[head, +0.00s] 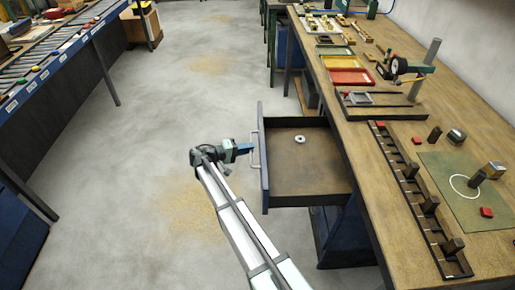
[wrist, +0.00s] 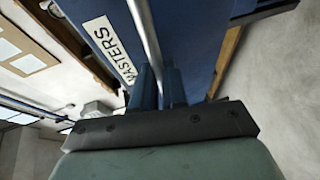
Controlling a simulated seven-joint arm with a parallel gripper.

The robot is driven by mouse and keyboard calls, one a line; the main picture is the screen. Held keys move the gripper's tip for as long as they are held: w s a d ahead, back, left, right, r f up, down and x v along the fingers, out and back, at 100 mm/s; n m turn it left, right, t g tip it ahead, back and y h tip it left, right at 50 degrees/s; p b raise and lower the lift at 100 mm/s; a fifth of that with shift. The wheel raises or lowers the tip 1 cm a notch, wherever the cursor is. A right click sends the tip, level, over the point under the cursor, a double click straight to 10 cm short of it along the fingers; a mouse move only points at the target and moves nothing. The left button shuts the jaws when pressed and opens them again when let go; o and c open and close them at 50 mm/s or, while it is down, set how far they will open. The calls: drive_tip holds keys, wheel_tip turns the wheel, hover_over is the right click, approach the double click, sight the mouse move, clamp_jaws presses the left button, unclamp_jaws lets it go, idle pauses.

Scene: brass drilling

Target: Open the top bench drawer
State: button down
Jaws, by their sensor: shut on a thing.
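The top bench drawer (head: 303,164) stands pulled far out from under the wooden bench, in the middle of the head view. Its dark blue front (head: 263,172) carries a pale bar handle (head: 254,152). My gripper (head: 249,149) is at this handle, shut on it. A small pale ring-shaped part (head: 299,139) lies inside the otherwise bare drawer.
The bench top (head: 400,135) carries a long dark rack (head: 409,192), a green mat (head: 462,200), a dial gauge stand (head: 405,68) and coloured trays (head: 343,62). A roller conveyor (head: 55,62) stands at the far left. The concrete floor (head: 150,130) between is open.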

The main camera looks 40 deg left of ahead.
drive_tip(key=shift+s+a, duration=0.3)
drive_tip(key=c, duration=1.2)
unclamp_jaws()
drive_tip(key=shift+o, duration=0.2)
drive_tip(key=v, duration=1.3)
drive_tip(key=shift+s, duration=0.4)
drive_tip(key=shift+w+a, duration=0.15)
